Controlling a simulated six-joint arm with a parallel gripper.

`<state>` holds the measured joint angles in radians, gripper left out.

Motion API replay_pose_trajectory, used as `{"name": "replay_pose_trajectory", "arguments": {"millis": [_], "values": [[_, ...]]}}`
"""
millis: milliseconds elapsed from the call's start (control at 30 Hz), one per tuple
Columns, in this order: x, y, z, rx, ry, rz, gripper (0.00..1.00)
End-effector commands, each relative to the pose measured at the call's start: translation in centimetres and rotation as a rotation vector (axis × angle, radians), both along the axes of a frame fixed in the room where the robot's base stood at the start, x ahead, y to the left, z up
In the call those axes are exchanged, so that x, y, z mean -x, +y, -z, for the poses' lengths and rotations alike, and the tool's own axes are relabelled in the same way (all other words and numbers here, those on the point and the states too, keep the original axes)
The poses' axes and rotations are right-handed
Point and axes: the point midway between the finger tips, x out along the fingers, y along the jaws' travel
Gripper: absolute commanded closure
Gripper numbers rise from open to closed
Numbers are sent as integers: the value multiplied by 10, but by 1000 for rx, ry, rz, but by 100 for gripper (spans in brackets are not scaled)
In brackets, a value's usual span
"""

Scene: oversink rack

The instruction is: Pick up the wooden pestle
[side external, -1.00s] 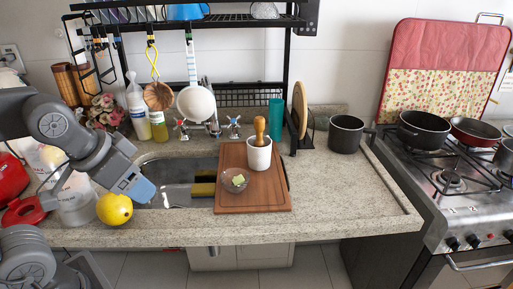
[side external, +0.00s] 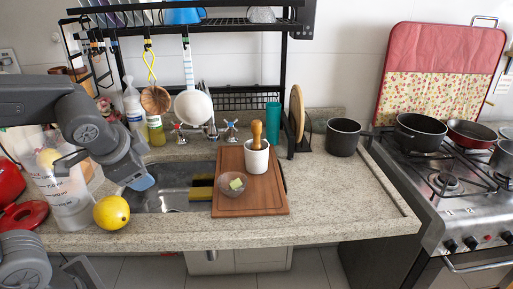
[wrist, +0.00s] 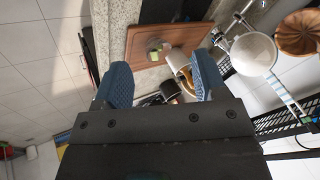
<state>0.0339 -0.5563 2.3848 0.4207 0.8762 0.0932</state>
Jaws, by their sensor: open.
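The wooden pestle (side external: 257,132) stands upright in a white mortar (side external: 256,160), with only its upper part showing. The mortar rests on a brown cutting board (side external: 277,197) that lies partly over the sink. My gripper (side external: 144,184) is at the left end of the sink, left of the pestle and well apart from it. In the wrist view my gripper (wrist: 160,84) has its two blue fingers spread, with nothing between them. The mortar (wrist: 178,62) and board (wrist: 140,38) show beyond the fingers; the pestle (wrist: 187,82) is partly hidden by the right finger.
A glass bowl (side external: 232,188) with a green piece sits beside the mortar. A lemon (side external: 111,212) and a clear jug (side external: 70,190) are near my arm. The black rack (side external: 287,80) with hanging utensils stands behind the sink.

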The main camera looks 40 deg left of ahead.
Motion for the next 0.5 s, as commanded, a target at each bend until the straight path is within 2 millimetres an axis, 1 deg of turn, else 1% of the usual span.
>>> {"name": "replay_pose_trajectory", "arguments": {"millis": [33,100,167,267,300,367,400,467,500], "values": [[-15,12,0,-119,26,65,35],[-34,28,-3,-286,56,157,35],[-52,41,-6,-429,83,240,35],[-86,57,-14,-666,127,383,35],[-100,62,-17,-760,144,439,35],[-122,68,-22,-902,172,528,35],[-138,70,-26,-996,190,588,35],[-162,71,-30,-1137,216,679,35],[-178,69,-33,-1232,232,740,35]]}}
